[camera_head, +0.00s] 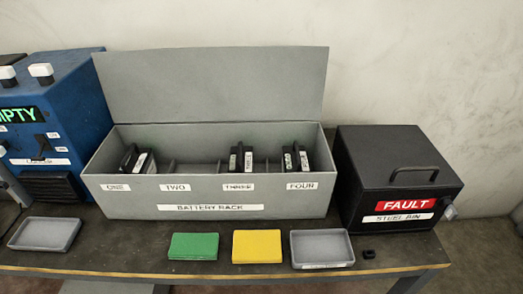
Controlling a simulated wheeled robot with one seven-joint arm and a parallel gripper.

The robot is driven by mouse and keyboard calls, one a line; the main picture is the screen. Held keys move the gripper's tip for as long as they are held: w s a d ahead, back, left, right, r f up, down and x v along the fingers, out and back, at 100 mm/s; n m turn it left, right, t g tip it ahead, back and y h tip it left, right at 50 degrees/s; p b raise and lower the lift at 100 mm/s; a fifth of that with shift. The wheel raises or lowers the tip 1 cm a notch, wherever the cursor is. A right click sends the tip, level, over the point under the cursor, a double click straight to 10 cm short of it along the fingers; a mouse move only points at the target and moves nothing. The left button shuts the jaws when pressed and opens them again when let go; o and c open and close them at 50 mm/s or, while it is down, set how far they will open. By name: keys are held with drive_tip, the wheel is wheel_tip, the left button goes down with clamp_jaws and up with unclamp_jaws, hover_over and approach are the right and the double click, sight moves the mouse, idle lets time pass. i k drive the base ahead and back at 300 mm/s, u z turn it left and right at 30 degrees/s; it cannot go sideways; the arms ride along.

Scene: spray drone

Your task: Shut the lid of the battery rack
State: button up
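The battery rack (216,201) is a long grey box on the table, with slots labelled ONE, TWO, THREE and FOUR along its front. Its lid (215,85) is a grey panel standing open at the back, leaning slightly toward the wall. Black batteries stand in slot ONE (138,160), slot THREE (242,158) and slot FOUR (296,158). Slot TWO looks empty. My gripper is not in view.
A blue machine (62,120) stands left of the rack. A black steel bin (395,175) marked FAULT stands at its right.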

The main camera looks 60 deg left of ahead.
sight(240, 83)
drive_tip(key=k, duration=0.2)
drive_tip(key=u, duration=2.6)
drive_tip(key=k, duration=0.55)
drive_tip(key=u, duration=0.5)
drive_tip(key=i, duration=0.95)
drive_tip(key=z, duration=0.25)
